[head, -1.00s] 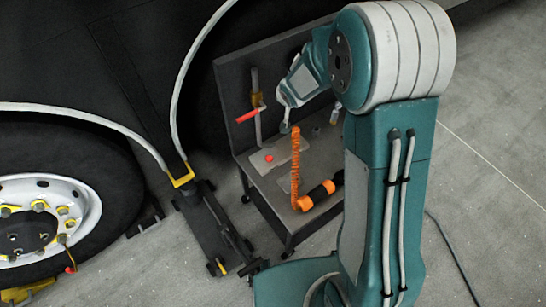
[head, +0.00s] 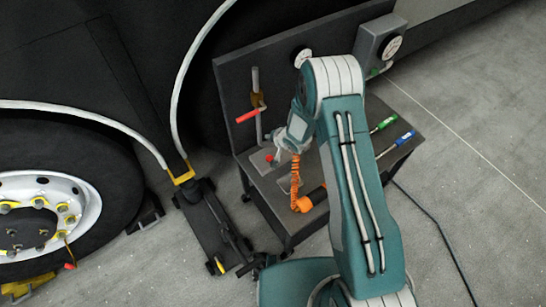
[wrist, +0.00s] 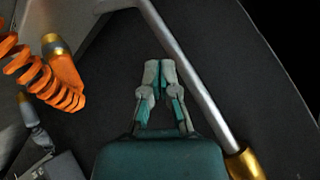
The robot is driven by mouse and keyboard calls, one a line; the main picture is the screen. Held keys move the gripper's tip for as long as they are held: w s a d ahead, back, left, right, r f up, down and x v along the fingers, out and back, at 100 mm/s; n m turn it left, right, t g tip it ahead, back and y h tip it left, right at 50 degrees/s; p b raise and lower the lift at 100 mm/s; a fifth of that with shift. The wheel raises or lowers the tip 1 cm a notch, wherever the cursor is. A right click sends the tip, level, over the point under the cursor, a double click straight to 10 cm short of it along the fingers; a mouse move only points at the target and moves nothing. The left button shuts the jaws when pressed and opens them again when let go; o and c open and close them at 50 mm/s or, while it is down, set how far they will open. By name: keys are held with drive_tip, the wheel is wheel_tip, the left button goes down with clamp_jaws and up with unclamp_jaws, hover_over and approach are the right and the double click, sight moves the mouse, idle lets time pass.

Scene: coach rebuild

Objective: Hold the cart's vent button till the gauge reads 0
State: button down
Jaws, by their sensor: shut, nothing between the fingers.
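The cart (head: 246,172) has a dark back panel and a grey top. A red button (head: 270,157) sits on a light plate on its top, at the left. My gripper (head: 277,156) is right by the button in the head view; I cannot tell whether it touches it. In the wrist view its fingers (wrist: 160,68) are shut and empty, and the button is not visible there. A round white gauge (head: 303,57) is on the back panel, partly behind my arm. Another gauge (head: 391,46) is on a grey box at the right. Neither reading is legible.
An orange coiled hose (head: 295,178) hangs close beside my gripper and also shows in the wrist view (wrist: 40,75). A red-handled lever (head: 247,116) stands left of it. Green (head: 384,124) and blue (head: 403,138) screwdrivers lie at the right. A floor jack (head: 212,225) stands left.

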sight(270, 159)
drive_tip(key=shift+s+a+f, duration=0.1)
drive_tip(key=shift+s+f, duration=0.05)
drive_tip(key=shift+f, duration=0.35)
drive_tip(key=shift+s+a+f, duration=0.1)
drive_tip(key=shift+f, duration=0.4)
drive_tip(key=shift+f, duration=4.4)
drive_tip(key=shift+f, duration=0.1)
drive_tip(key=shift+f, duration=0.2)
